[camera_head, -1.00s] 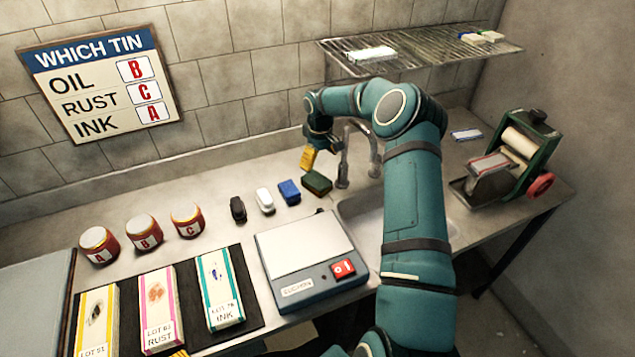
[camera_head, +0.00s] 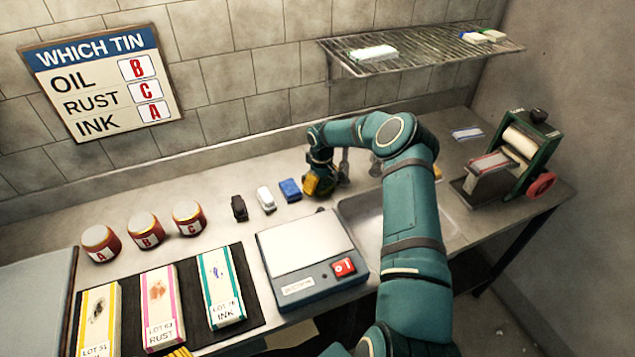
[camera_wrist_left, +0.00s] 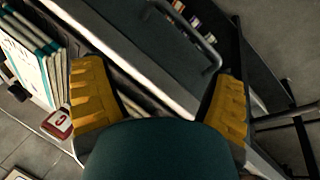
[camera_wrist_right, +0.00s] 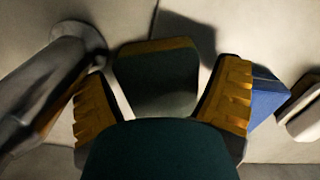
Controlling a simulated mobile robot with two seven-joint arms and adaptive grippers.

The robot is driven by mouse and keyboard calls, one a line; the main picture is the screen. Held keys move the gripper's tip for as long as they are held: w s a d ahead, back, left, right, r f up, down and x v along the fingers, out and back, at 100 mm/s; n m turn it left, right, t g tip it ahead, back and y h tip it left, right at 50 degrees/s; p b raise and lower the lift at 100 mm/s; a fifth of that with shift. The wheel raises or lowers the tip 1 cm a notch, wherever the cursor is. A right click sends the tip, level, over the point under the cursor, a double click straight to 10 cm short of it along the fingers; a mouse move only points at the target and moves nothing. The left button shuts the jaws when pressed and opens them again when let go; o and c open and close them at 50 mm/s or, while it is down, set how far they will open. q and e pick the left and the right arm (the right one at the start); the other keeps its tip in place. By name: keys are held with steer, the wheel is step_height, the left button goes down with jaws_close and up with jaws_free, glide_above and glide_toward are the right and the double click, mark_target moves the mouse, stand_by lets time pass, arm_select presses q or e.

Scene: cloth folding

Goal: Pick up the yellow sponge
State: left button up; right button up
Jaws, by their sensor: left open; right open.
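A sponge (camera_wrist_right: 158,80) with a dark green face and a yellow layer along one edge lies on the counter between the two yellow fingers of my right gripper (camera_wrist_right: 163,105). The fingers are spread, and the right wrist view shows gaps beside the sponge. In the head view my right gripper (camera_head: 318,184) covers the sponge's spot beside the tap. My left gripper (camera_wrist_left: 160,100) is open with nothing between its fingers. It hangs over the front edge area, and only a yellow finger shows at the bottom of the head view.
A blue block (camera_head: 290,189) lies close left of my right gripper, with a white item (camera_head: 266,199) and black item (camera_head: 239,208) further left. The metal tap (camera_wrist_right: 50,80) stands on its other side. A scale (camera_head: 305,262) sits in front. A small orange-yellow patch (camera_head: 437,172) shows behind my arm.

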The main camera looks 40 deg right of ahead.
steer(key=c, duration=0.5)
steer(key=shift+c, duration=0.2)
step_height(320, 180, up, 28)
stand_by(0.6)
steer(key=shift+o, duration=0.8)
steer(key=c, duration=0.6)
